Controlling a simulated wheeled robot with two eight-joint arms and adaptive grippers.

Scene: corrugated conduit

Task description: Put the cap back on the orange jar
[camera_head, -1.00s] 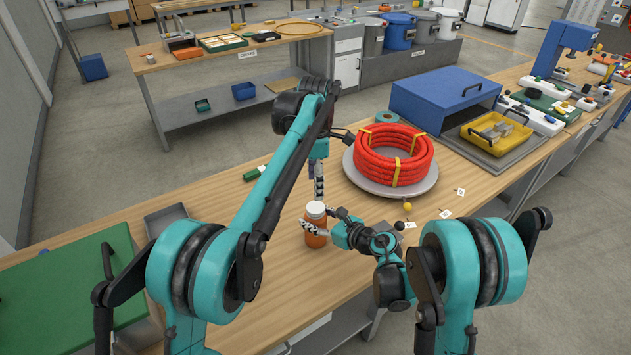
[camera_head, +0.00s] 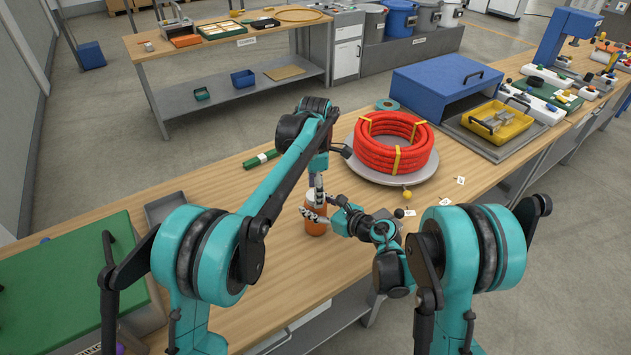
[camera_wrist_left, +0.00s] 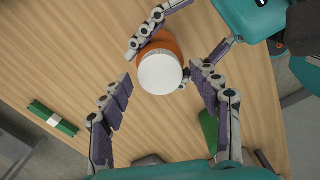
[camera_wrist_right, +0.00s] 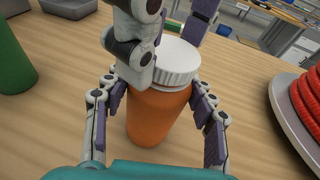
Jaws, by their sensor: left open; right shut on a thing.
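The orange jar (camera_head: 316,228) stands upright on the wooden bench, with the ribbed white cap (camera_wrist_right: 178,65) sitting level on its top. I cannot tell whether the cap is tightened. My right gripper (camera_wrist_right: 158,98) is shut around the jar's orange body (camera_wrist_right: 155,115), one finger on each side. My left gripper (camera_wrist_left: 160,76) is open above the jar, its fingers on either side of the white cap (camera_wrist_left: 160,74), with gaps visible in the left wrist view. In the head view, my left fingers partly hide the cap.
A red corrugated conduit coil (camera_head: 393,150) lies on a grey round plate (camera_head: 436,176) behind right. A small yellow ball (camera_head: 407,195) lies right. Bare bench lies in front of the jar.

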